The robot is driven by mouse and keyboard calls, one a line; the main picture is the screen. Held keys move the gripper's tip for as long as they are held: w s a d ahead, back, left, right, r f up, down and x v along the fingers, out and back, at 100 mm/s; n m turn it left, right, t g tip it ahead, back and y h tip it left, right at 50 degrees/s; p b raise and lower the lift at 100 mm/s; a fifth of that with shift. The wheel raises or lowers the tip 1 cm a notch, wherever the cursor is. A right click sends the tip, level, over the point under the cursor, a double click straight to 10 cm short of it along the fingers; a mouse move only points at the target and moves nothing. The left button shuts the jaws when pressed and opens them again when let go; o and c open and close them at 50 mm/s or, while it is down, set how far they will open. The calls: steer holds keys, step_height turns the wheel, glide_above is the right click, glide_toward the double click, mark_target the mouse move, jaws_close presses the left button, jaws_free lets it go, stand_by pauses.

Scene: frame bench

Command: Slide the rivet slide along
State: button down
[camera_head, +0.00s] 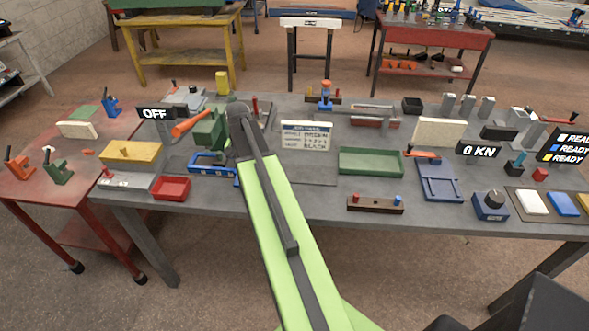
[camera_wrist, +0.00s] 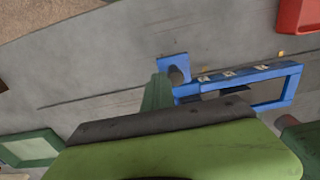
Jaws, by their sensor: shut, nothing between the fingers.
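A blue open frame (camera_head: 205,160), which looks like the rivet slide, lies on the grey bench just left of my arm. In the wrist view the blue frame (camera_wrist: 291,88) has a bar with small pale square marks. A blue plate with a grey round post (camera_wrist: 178,72) stands at its left end. My gripper (camera_wrist: 157,92) shows as a narrow green part beside the post, shut and empty. It is very close to the post, but I cannot tell whether they touch. In the head view my arm hides my gripper and the frame's right end.
A red tray (camera_head: 171,188) sits in front of the frame. A green machine with an orange handle (camera_head: 193,123) stands behind it. A label board (camera_head: 306,143) and a green tray (camera_head: 371,162) are right of my arm. The bench's front edge is near.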

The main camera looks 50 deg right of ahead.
steer(key=shift+w+a, duration=0.5)
steer(key=shift+w, duration=0.2)
steer(key=shift+w+a, duration=0.45)
steer(key=shift+w, duration=0.2)
steer(key=shift+s+d, duration=0.45)
steer(key=shift+s, duration=0.2)
step_height(320, 180, up, 7)
steer(key=p, duration=0.7)
steer(key=shift+r, duration=0.1)
steer(key=shift+a, duration=0.2)
steer(key=s+a+f+n+b, duration=0.2)
steer(key=a+n, duration=0.3)
steer(key=a, duration=1)
steer(key=s+a+f+n+b, duration=0.2)
steer(key=a+n, duration=0.3)
steer(key=a, duration=1)
steer(key=shift+s+a+f+n+b, duration=0.3)
steer(key=shift+s+f+n+b, duration=0.1)
steer(key=shift+s+f, duration=0.1)
